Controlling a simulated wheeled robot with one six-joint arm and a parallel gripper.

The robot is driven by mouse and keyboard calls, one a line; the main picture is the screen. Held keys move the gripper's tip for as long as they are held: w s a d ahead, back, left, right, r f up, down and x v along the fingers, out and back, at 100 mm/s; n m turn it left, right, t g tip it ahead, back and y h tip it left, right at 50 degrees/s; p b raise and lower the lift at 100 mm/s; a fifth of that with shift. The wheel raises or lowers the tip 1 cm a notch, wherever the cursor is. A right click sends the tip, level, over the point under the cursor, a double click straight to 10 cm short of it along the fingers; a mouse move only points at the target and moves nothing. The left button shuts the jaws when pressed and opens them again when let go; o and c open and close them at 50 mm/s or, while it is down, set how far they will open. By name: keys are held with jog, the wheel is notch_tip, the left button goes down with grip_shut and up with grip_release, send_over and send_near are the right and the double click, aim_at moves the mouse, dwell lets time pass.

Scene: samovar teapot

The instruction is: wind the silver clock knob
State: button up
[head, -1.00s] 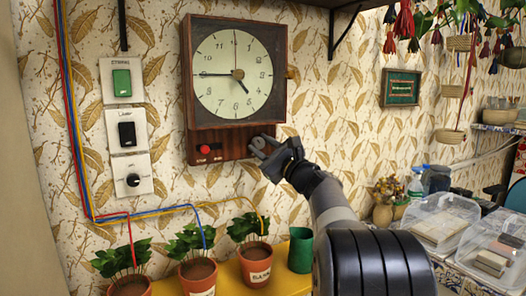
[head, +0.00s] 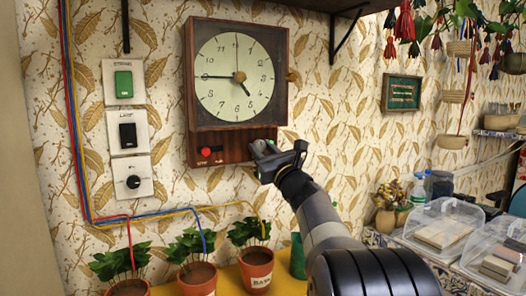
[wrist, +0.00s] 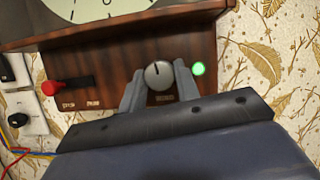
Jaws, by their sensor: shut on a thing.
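The silver clock knob (wrist: 159,75) sits on the lower wooden panel of the wall clock (head: 237,75). In the wrist view its round face shows between the two grey fingers of my gripper (wrist: 160,88), with a dark pointer mark near the top. My gripper (head: 268,150) is shut on the knob, one finger at each side. In the head view the gripper hides the knob. A green light (wrist: 198,69) glows just right of the right finger.
A red switch (wrist: 68,87) is on the same panel, left of my gripper. Wall switches (head: 125,135) are further left. Potted plants (head: 256,262) stand on a yellow shelf below. A dark shelf overhangs the clock.

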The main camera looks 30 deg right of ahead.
jog(key=o, duration=1)
jog(key=shift+c, duration=0.2)
jog(key=a+b+v, duration=0.1)
jog(key=v, duration=0.9)
jog(key=shift+s+d, duration=0.35)
jog(key=shift+d, duration=0.2)
jog(key=shift+w+f, duration=0.1)
jog(key=p+x, duration=0.1)
jog(key=x, duration=0.9)
jog(key=shift+w+a, duration=0.1)
jog(key=shift+w, duration=0.2)
jog(key=shift+n, duration=0.3)
